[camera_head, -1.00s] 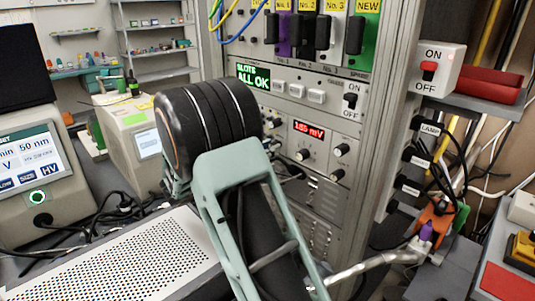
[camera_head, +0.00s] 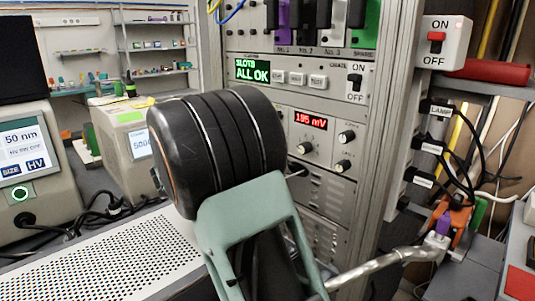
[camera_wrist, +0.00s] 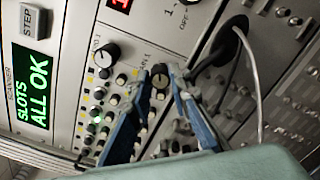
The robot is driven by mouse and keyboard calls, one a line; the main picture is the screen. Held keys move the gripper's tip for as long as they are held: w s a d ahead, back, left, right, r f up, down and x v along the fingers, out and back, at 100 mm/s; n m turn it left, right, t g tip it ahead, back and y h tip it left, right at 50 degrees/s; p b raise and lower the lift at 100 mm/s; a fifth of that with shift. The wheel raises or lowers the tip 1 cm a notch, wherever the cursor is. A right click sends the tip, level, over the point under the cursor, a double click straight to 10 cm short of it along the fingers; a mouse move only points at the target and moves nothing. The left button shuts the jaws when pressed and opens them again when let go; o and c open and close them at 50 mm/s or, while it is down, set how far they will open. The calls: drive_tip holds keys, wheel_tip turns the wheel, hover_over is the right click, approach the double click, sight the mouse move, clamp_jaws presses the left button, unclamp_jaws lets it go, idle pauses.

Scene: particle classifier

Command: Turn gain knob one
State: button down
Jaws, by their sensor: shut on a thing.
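Gain knob one (camera_wrist: 160,82) is a small black knob with a label ending in "AIN 1" beside it, in the wrist view. My gripper (camera_wrist: 159,72) has its two blue fingers on either side of this knob and is shut on it. The knob's pointer is too dark to read. In the head view my arm hides the gripper and the gripped knob. A red display (camera_head: 310,121) there reads about 195 mV.
A black cable plug (camera_wrist: 228,42) is to the right. The head view shows the green "ALL OK" screen (camera_head: 252,71) and a perforated box (camera_head: 110,262).

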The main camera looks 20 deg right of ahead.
drive_tip(key=shift+m+b, duration=0.5)
drive_tip(key=shift+m, duration=0.1)
drive_tip(key=c, duration=1.8)
unclamp_jaws()
drive_tip(key=shift+a, duration=0.1)
drive_tip(key=v, duration=1.2)
